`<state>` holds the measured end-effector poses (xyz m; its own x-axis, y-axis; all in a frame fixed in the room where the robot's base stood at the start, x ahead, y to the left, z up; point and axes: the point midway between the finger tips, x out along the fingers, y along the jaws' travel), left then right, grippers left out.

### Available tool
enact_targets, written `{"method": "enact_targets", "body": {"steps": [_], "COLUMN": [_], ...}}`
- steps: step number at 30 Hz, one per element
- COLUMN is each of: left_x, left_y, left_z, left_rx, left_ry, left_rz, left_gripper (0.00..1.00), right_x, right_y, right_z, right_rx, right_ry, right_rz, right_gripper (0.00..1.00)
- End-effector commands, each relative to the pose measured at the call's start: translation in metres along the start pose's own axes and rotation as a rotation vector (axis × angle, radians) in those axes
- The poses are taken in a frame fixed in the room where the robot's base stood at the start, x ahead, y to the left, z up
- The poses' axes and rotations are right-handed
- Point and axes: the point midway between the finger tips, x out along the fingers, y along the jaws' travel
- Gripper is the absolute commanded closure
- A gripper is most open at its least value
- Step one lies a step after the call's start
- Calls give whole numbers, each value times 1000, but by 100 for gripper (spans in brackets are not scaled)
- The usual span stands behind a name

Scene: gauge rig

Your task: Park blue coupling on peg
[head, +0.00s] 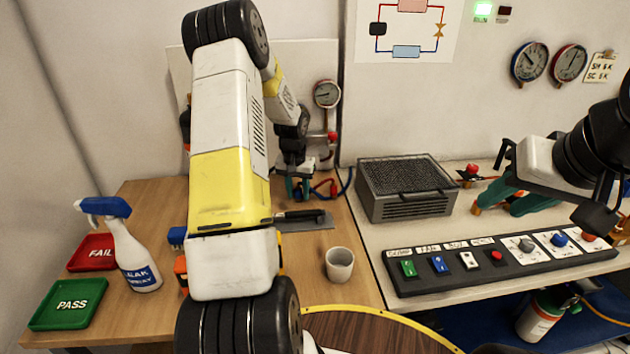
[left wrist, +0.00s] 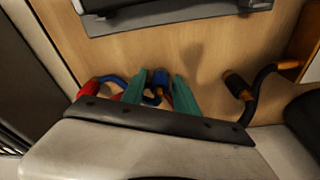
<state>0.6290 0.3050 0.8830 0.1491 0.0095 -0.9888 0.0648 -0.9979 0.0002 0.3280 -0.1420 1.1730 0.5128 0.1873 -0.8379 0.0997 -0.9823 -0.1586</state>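The blue coupling (left wrist: 160,80) shows in the left wrist view, between the two teal fingertips of my left gripper (left wrist: 161,82). A little room shows on either side of it, and I see no clear contact. In the head view my left gripper (head: 298,188) is low at the back of the wooden table, beside red and blue hoses (head: 326,190); the coupling itself is hard to make out there. I cannot pick out the peg in either view. My right gripper (head: 497,208) is at the right, above the white bench, with its teal fingers apart and nothing seen between them.
A red-ended hose (left wrist: 88,88) and a dark hose with an orange end (left wrist: 238,84) flank my left fingers. A grey mesh-topped box (head: 405,188), a switch panel (head: 500,262), a cup (head: 339,264), a spray bottle (head: 130,248) and two trays (head: 68,304) stand around.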

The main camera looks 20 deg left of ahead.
Motion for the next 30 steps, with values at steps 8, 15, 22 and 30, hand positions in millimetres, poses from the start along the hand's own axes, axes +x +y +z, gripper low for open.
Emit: {"method": "enact_targets", "body": {"steps": [8, 15, 22, 30], "left_x": [0, 0, -13, -59], "left_y": [0, 0, 0, 0], "left_z": [0, 0, -1, -1], "left_rx": [0, 0, 0, 0], "left_ry": [0, 0, 2, 4], "left_rz": [0, 0, -1, -1], "left_gripper": [45, 39, 39, 39], "right_x": [0, 0, 0, 0], "right_y": [0, 0, 0, 0], "right_z": [0, 0, 0, 0], "right_rx": [0, 0, 0, 0], "right_ry": [0, 0, 0, 0], "right_rz": [0, 0, 0, 0], "right_gripper": [62, 62, 62, 62]}}
